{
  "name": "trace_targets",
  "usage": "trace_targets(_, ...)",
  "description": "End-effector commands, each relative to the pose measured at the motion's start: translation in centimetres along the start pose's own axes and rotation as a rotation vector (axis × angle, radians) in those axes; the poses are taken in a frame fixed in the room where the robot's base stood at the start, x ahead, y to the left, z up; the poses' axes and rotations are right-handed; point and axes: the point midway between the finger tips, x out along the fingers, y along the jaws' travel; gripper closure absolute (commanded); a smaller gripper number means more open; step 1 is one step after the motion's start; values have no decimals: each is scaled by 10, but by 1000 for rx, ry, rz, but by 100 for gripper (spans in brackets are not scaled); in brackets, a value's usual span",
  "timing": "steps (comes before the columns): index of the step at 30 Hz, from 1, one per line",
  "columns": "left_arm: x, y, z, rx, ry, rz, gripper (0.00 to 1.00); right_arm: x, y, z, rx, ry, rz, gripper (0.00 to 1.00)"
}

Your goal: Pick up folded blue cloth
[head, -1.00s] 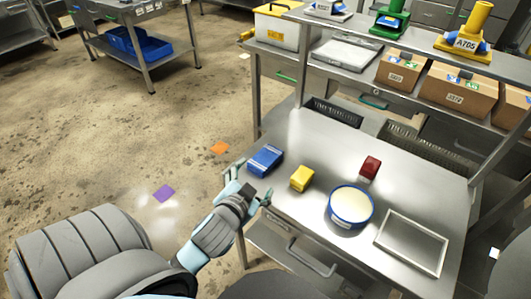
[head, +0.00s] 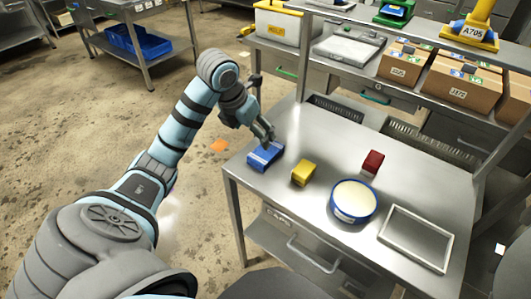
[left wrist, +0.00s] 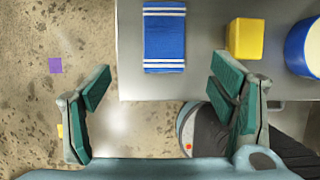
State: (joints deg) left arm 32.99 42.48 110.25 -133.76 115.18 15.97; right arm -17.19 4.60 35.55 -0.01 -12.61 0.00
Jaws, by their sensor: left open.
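The folded blue cloth (head: 260,158) lies at the left edge of the steel table. It has white stripes near its ends, clear in the left wrist view (left wrist: 164,40). My left gripper (head: 266,138) is just above the cloth in the head view and hides a bit of its far side. In the left wrist view the left gripper (left wrist: 160,86) has its fingers wide apart with nothing between them, and the cloth is ahead of the fingertips. My right gripper is not in view.
A yellow block (head: 303,172) stands close right of the cloth. Farther right are a red block (head: 371,161), a round blue tub (head: 353,201) and a grey tray (head: 415,268). A shelf with boxes (head: 461,92) rises behind the steel table (head: 310,130).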

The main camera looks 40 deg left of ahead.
Motion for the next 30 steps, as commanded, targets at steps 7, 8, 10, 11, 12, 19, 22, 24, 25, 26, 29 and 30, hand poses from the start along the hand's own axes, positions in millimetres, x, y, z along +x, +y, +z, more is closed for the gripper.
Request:
trace_targets(7,56,-2,-2,2,3,-5,22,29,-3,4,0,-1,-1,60)
trace_targets(8,59,-2,-2,3,2,-5,22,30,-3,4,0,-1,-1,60)
trace_targets(10,70,-4,-3,3,3,-7,22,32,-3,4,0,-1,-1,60)
trace_targets(11,76,-4,-4,2,4,-6,22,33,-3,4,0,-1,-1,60)
trace_targets(12,85,-6,-4,3,3,-8,22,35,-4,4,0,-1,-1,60)
trace_targets(19,109,-5,-3,4,0,-5,22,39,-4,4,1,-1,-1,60)
trace_targets(22,108,-5,-3,5,0,-5,22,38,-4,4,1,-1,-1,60)
trace_targets(24,108,-5,-3,5,0,-5,29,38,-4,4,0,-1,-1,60)
trace_targets(25,108,-5,-3,4,0,-5,34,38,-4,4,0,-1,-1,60)
trace_targets(26,108,-5,-3,5,0,-5,38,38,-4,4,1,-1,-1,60)
trace_targets(29,108,-5,-3,4,0,-5,54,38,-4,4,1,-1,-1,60)
trace_targets(30,108,-5,-3,4,0,-5,61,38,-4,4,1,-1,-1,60)
